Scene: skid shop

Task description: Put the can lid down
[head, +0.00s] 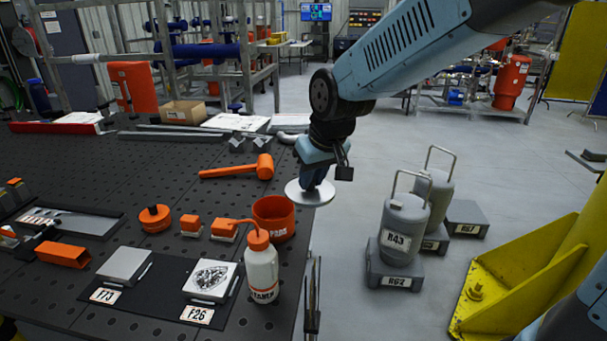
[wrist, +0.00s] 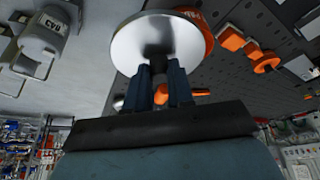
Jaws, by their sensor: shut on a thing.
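The can lid is a round, flat, silver disc (head: 310,193). My gripper (head: 319,182) is shut on it and holds it level, above the right edge of the dark perforated table (head: 150,155). In the wrist view the lid (wrist: 140,45) lies across the tips of my two dark fingers (wrist: 162,75). An orange open can (head: 273,218) stands on the table near that edge, just below and left of the lid in the head view. In the wrist view the lid partly covers an orange thing behind it. The height of the lid over the table is hard to tell.
A white squeeze bottle (head: 262,268) with an orange cap stands in front of the can. An orange mallet (head: 238,167) lies behind it. Orange blocks (head: 191,224) sit to the left. Grey canisters (head: 404,225) stand on the floor to the right. Bare table shows around the mallet.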

